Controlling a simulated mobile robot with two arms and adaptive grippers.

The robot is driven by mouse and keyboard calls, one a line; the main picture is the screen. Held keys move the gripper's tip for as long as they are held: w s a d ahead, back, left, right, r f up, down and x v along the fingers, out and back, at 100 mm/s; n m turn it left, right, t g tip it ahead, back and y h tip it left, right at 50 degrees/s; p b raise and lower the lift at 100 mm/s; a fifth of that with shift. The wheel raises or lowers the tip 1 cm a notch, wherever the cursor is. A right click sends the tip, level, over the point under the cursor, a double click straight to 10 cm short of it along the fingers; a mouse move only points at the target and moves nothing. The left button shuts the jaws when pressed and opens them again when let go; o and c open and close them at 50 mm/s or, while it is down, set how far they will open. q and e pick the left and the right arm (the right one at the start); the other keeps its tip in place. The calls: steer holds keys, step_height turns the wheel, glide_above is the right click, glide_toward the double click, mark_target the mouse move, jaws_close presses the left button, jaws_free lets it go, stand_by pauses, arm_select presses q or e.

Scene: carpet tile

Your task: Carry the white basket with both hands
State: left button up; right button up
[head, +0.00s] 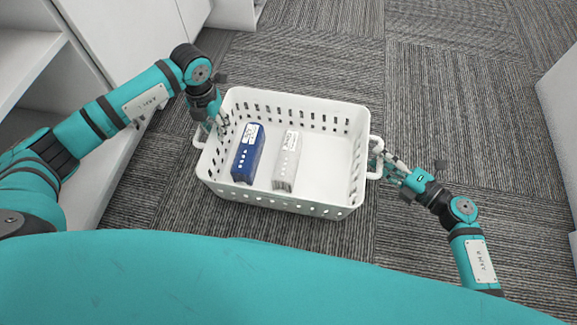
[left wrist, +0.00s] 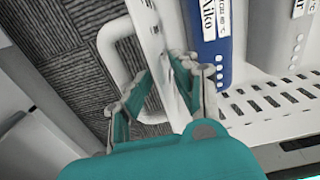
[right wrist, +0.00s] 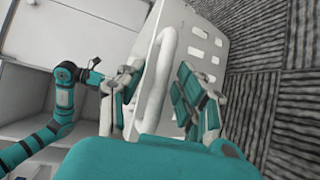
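The white basket (head: 330,209) with holed walls sits upright in the middle of the head view. Inside it lie a blue box (head: 247,155) and a light grey box (head: 287,162). My left gripper (head: 214,127) is at the basket's left end. In the left wrist view its fingers (left wrist: 165,95) are spread, with the end wall and the lower end of the left handle (left wrist: 108,50) between them. My right gripper (head: 384,160) is at the right handle (head: 375,158). In the right wrist view its spread fingers (right wrist: 158,95) straddle the handle bar (right wrist: 165,70), with gaps on both sides.
Grey patterned carpet (head: 460,110) is clear behind and to the right of the basket. White shelving (head: 125,50) stands along the left, close to my left arm. A pale furniture piece (head: 562,110) stands at the right edge.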

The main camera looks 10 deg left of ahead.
steer(key=shift+s, duration=0.1)
arm_select(q)
step_height(320, 180, up, 12)
arm_select(e)
steer(key=v, duration=1.2)
arm_select(q)
steer(key=shift+f, duration=0.1)
arm_select(e)
steer(key=shift+a, duration=0.1)
